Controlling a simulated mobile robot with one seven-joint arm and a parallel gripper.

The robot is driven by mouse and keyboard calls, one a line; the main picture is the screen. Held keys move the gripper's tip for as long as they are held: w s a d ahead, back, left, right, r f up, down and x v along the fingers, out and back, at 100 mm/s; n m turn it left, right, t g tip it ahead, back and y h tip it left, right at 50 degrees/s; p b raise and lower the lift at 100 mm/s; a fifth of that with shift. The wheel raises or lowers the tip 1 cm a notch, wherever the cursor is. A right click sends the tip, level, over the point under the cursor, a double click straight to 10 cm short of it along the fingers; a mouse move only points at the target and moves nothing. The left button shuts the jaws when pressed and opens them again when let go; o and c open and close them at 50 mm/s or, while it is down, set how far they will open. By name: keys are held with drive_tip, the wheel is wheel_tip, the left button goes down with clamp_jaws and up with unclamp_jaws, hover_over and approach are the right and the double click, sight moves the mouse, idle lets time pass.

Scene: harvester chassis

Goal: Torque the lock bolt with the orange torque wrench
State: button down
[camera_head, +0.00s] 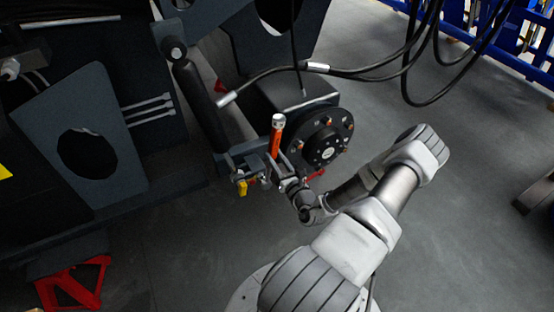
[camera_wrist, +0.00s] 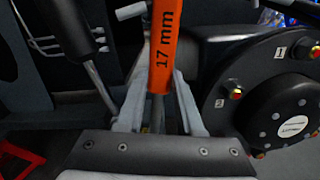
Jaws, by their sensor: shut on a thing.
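The orange torque wrench (camera_head: 276,140) stands roughly upright in my gripper (camera_head: 277,168), in front of the machine. In the wrist view the wrench (camera_wrist: 163,45) shows the marking "17 mm", and the fingers of my gripper (camera_wrist: 158,105) are shut around its lower part. A round black hub (camera_head: 325,138) with several brass-coloured bolts is just to the right of the wrench. The hub (camera_wrist: 285,100) also shows at the right of the wrist view, with numbered bolts. I cannot tell which bolt is the lock bolt. The wrench is apart from the hub bolts in view.
A black cylinder (camera_head: 200,100) runs down beside the hub. Black hoses (camera_head: 350,72) hang above and to the right. A red stand (camera_head: 72,285) is on the floor at lower left. Blue racks (camera_head: 510,50) stand at the back right.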

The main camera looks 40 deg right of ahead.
drive_tip(key=shift+w+d+r, duration=0.1)
drive_tip(key=shift+w, duration=0.4)
drive_tip(key=shift+s+d+f+m, duration=0.2)
drive_tip(key=shift+d+m, duration=0.35)
drive_tip(key=shift+d, duration=0.15)
drive_tip(key=shift+s+d+f+m, duration=0.15)
drive_tip(key=shift+d+f+m, duration=0.05)
drive_tip(key=shift+d+m, duration=0.45)
drive_tip(key=shift+d+b, duration=0.15)
drive_tip(key=shift+b, duration=0.15)
drive_tip(key=shift+s+d+f+m+b, duration=0.15)
drive_tip(key=shift+d+f+m+b, duration=0.15)
drive_tip(key=shift+d+m, duration=0.3)
drive_tip(key=shift+s+d+f+m+b, duration=0.2)
drive_tip(key=shift+d+f+m, duration=0.15)
drive_tip(key=shift+d+m, duration=0.2)
drive_tip(key=shift+s+d+f+m+b, duration=0.25)
drive_tip(key=shift+d+f+m+b, duration=0.6)
drive_tip(key=shift+d+m, duration=0.3)
